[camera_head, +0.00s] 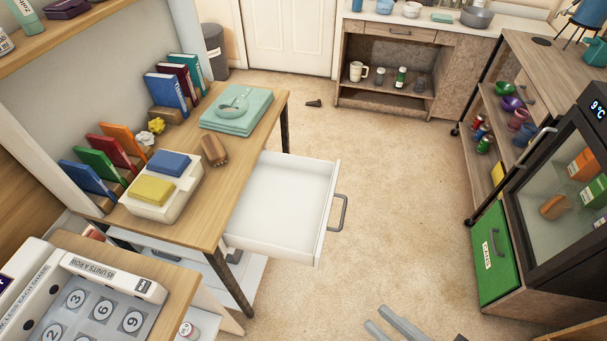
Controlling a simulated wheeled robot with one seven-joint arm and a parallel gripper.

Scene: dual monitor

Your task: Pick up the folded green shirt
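A folded pale green cloth (212,122), which looks like the folded green shirt, lies flat on the wooden desk near its far right corner. A small green bowl (233,106) with a spoon-like utensil sits on top of it. At the bottom edge, two grey bars that look like the fingers of my gripper (376,316) point up and left, with a gap between them and nothing seen there. They are over the carpet, well away from the cloth. The rest of my gripper is cut off by the frame.
A white drawer (283,200) stands pulled out from the desk (221,188). Books line the wall side. The carpet (400,200) is mostly clear. A black-framed fridge (560,190) stands right.

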